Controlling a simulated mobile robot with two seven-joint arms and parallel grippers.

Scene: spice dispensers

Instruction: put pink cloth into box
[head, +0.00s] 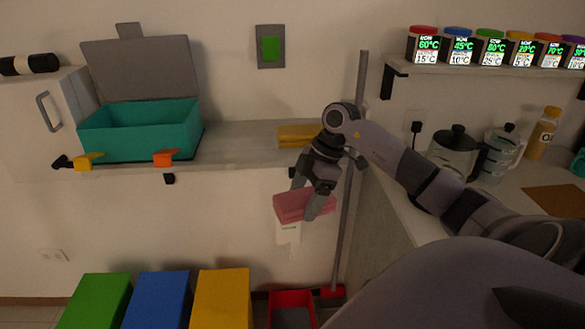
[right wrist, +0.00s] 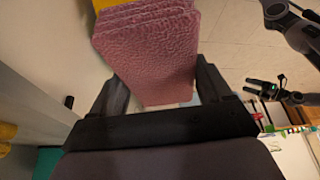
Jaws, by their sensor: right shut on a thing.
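The pink cloth (head: 296,204) is a folded stack. My right gripper (head: 310,196) is shut on it and holds it in the air in front of and below the shelf. In the right wrist view the cloth (right wrist: 150,50) sits between the two fingers (right wrist: 165,92). The open teal box (head: 140,132) stands on the shelf to the left of the gripper, with its grey lid (head: 137,68) raised behind it. The cloth is outside the box and apart from it.
Yellow cloths (head: 300,135) lie on the shelf (head: 240,139) behind my right gripper. A grey pole (head: 352,200) stands beside my right arm. Green, blue and yellow bins (head: 157,300) stand below. Pots and spice dispensers (head: 490,47) are at the right. The shelf between box and yellow cloths is clear.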

